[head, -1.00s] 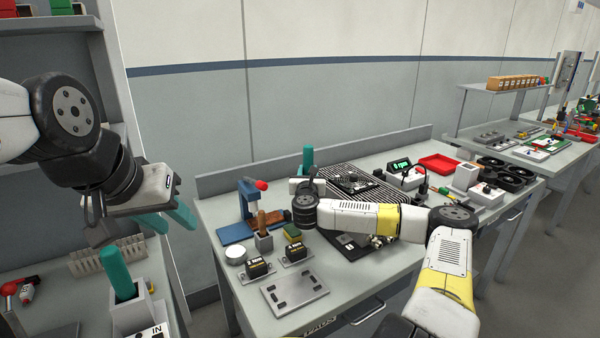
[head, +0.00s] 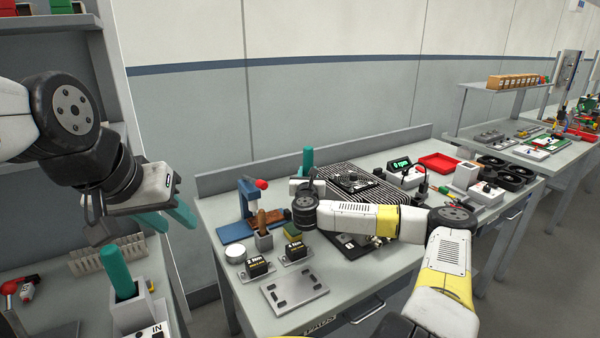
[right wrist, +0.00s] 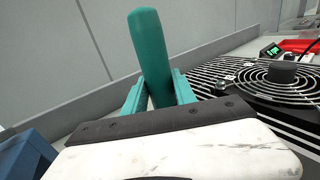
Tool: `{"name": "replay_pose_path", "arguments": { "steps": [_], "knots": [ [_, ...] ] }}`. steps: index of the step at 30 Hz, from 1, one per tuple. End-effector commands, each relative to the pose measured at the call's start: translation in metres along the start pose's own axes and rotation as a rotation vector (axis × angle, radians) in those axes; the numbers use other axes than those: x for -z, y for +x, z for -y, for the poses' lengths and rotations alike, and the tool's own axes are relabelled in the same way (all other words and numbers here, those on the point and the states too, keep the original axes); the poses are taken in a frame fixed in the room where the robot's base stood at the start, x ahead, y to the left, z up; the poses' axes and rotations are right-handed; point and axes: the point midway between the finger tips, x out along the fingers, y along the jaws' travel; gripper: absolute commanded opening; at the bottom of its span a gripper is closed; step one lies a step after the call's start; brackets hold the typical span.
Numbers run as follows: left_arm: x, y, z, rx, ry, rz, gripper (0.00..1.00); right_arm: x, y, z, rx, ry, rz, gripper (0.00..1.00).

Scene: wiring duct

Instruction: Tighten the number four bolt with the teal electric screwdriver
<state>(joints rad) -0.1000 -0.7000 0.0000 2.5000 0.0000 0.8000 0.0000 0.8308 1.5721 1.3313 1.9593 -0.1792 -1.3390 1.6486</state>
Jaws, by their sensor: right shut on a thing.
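The teal electric screwdriver (head: 308,158) stands roughly upright in my right gripper, behind the forearm in the head view. In the right wrist view its teal handle (right wrist: 152,55) rises between the two teal fingers of my right gripper (right wrist: 158,92), which is shut on it. It is beside the left end of the black finned unit (head: 365,178) with a round fan grille (right wrist: 275,78). The screwdriver's tip and the number four bolt are hidden. My left gripper (head: 167,218) hangs at the left with its teal fingers apart and empty.
A blue press (head: 248,205), two labelled black blocks (head: 258,267) and a grey plate (head: 294,290) are on the bench's left part. A green display (head: 400,164) and red tray (head: 438,162) stand at the right. Another teal handle (head: 116,272) stands in a holder at lower left.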

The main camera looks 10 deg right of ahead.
Motion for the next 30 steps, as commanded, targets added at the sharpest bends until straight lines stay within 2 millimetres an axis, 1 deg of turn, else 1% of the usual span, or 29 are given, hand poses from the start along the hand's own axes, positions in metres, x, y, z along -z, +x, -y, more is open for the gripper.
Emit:
{"name": "replay_pose_path", "arguments": {
  "steps": [15,30],
  "knots": [
    [0.0,0.0,0.0,0.0,0.0,0.0,0.36,0.0073,0.0001,0.0001,0.0,0.0,0.001,0.0],
    [0.0,0.0,0.0,0.0,0.0,0.0,0.36,0.0087,-0.0001,0.0001,0.0,0.0,-0.002,0.0]
  ]
}}
